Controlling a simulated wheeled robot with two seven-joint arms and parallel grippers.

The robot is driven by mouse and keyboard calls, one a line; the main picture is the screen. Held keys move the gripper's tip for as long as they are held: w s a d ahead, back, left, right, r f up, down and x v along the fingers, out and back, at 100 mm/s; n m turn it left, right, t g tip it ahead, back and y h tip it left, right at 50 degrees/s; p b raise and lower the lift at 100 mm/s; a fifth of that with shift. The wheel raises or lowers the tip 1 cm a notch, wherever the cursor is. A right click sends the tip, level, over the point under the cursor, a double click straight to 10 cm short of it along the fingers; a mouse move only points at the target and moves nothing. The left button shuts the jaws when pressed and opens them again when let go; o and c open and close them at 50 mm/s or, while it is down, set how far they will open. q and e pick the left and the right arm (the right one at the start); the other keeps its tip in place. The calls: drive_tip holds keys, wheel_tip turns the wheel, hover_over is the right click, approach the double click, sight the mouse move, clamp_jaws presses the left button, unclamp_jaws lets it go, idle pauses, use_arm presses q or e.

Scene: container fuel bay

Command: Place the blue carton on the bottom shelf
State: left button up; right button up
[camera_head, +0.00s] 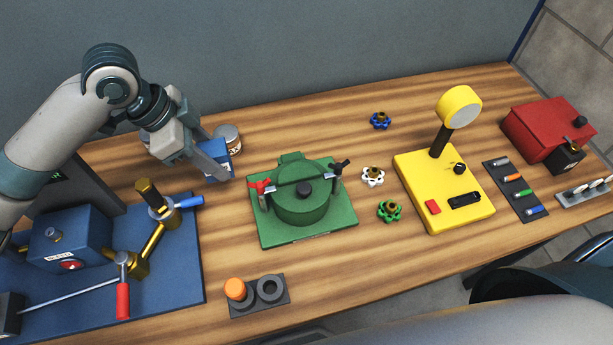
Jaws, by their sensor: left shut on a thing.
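The blue carton (221,163) is at the back left of the wooden table. My left gripper (210,157) reaches it from the upper left and is shut on it. The fingers cover part of the carton. I cannot tell whether the carton touches the table. No bottom shelf can be made out in this view. My right gripper is not in view.
A white jar (229,136) stands close behind the carton. The green plate with a round pot (303,201) is to its right, and a blue valve rig (175,285) is at front left.

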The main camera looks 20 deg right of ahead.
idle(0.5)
use_arm(q)
wheel_tip(320, 180, down, 6)
drive_tip(key=shift+r+p, duration=0.1)
drive_tip(key=shift+p, duration=0.75)
drive_tip(key=shift+f, duration=0.2)
drive_tip(key=shift+f, duration=0.1)
wheel_tip(320, 180, down, 2)
drive_tip(key=shift+f+p, duration=0.25)
drive_tip(key=shift+p, duration=0.2)
drive_tip(key=shift+f, duration=0.55)
drive_tip(key=shift+f, duration=0.1)
